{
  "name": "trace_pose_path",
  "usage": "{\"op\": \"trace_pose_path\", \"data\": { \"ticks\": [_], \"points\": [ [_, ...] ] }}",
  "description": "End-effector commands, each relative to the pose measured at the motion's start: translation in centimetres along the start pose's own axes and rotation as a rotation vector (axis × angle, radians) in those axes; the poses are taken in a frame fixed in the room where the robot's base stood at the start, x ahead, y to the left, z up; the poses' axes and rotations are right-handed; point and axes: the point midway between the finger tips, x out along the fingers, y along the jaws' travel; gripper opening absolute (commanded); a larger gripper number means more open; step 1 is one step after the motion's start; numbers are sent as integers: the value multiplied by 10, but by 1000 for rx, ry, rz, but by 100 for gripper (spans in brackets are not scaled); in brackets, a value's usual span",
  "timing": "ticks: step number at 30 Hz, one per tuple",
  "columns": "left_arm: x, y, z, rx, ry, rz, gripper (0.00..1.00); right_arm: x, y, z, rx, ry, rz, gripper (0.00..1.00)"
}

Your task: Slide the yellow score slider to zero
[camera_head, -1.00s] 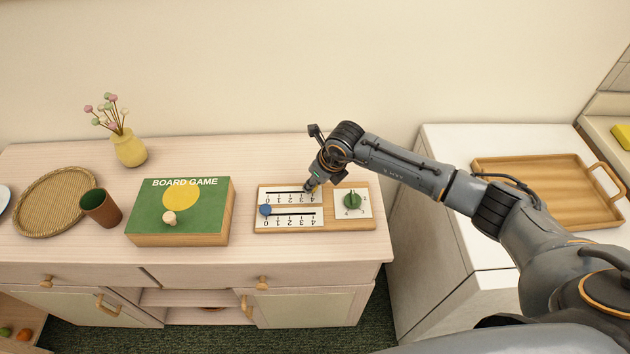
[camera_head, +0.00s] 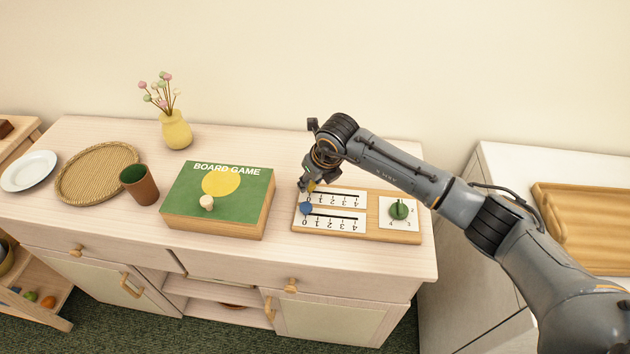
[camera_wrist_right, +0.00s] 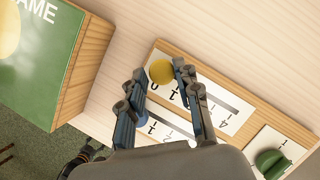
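The yellow slider knob (camera_wrist_right: 161,71) sits at the 0 end of its slot on the wooden scoreboard (camera_head: 371,232); the 0 is printed beside it. In the head view, the yellow knob (camera_head: 311,187) shows only partly behind my fingers. My right gripper (camera_wrist_right: 160,72) has one finger on each side of the yellow knob, close against it. It also shows in the head view (camera_head: 307,186). The blue slider knob (camera_head: 305,208) stands at the 0 end of the nearer scale. In the wrist view, a finger partly hides the blue knob (camera_wrist_right: 142,119). My left gripper is out of view.
A green dial (camera_head: 399,209) is at the scoreboard's right. The board game box (camera_head: 235,195) lies to its left. A brown cup (camera_head: 141,187), woven tray (camera_head: 98,175) and yellow vase (camera_head: 176,130) are further left. A wooden tray (camera_head: 585,220) rests on the white cabinet at right.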

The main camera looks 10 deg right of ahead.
Motion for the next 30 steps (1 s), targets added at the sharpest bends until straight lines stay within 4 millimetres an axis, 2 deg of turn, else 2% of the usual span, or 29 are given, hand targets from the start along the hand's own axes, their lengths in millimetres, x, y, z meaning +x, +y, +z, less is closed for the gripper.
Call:
{"op": "trace_pose_path", "data": {
  "ticks": [1, 2, 10, 14, 17, 24, 30],
  "points": [
    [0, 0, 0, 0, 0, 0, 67, 0, 1, 1, -2, -2, 2, 47],
    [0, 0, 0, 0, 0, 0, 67, 0, 1, 1, -2, -2, 2, 52],
    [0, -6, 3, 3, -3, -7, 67, 0, 0, 0, -1, 0, 1, 52],
    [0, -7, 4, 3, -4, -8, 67, -8, 0, 1, -3, -2, 0, 52],
    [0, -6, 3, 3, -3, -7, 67, -22, 0, 1, -3, -3, 1, 52],
    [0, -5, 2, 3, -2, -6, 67, -74, 0, 2, -5, -5, -1, 52],
    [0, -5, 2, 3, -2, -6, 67, -106, 1, 2, -3, -2, 1, 52]
  ]
}}
